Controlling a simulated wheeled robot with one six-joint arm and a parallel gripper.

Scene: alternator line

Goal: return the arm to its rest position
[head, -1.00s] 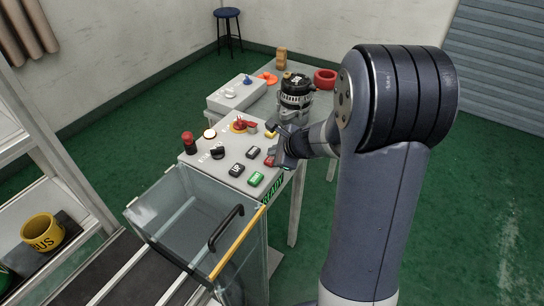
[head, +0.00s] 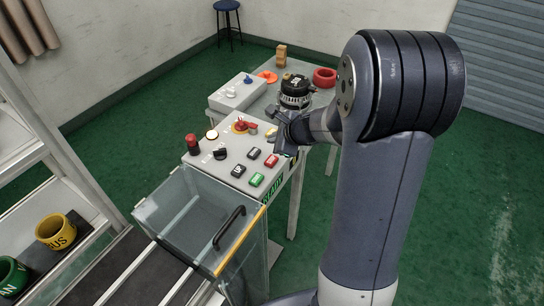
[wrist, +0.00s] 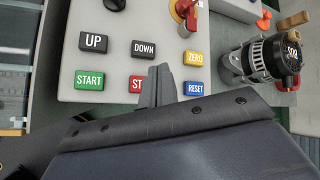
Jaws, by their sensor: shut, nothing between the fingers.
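My gripper (head: 284,130) is above the right edge of the control panel (head: 228,160), near the alternator (head: 295,92). In the wrist view its fingers (wrist: 160,88) are together and empty, in front of the red button and between it and the blue RESET button (wrist: 194,88). The fingers partly cover the red button's label. My arm (head: 375,200) is raised and bent, filling the right of the head view.
The panel carries several buttons, a red key switch (wrist: 186,10) and a red beacon (head: 192,144). A clear guard box (head: 190,215) with a black handle stands in front. Shelves with yellow (head: 56,232) and green rings stand left. Green floor is free at right.

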